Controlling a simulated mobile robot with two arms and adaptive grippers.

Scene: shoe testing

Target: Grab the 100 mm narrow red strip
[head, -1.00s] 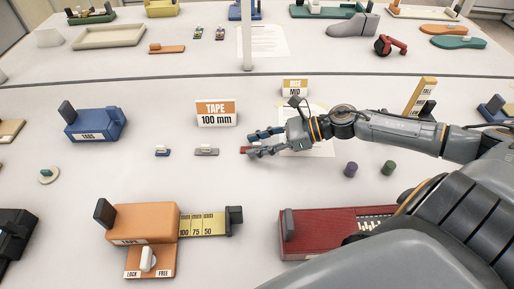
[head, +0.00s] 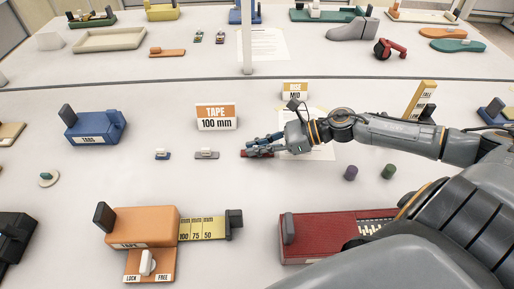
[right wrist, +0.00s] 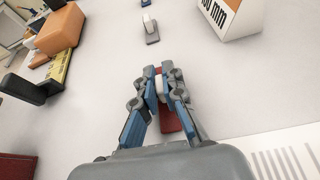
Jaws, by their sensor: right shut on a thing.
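The narrow red strip (head: 247,155) lies on the near table to the right of a grey strip (head: 201,155) and a blue strip (head: 163,156). It also shows in the right wrist view, a red base (right wrist: 172,142) with a white grip piece on it. My right gripper (head: 262,147) is shut on the red strip; its blue-padded fingers (right wrist: 160,84) close around the white grip piece. The fingers hide part of the strip, and I cannot tell whether it is clear of the table. My left gripper is not in view.
A sign reading TAPE 100 mm (head: 217,117) stands behind the strips. An orange tape device (head: 146,224) with a yellow scale (head: 204,228) is at the front left, and a red case (head: 325,228) at the front right. Two small cylinders (head: 350,173) stand right of the gripper.

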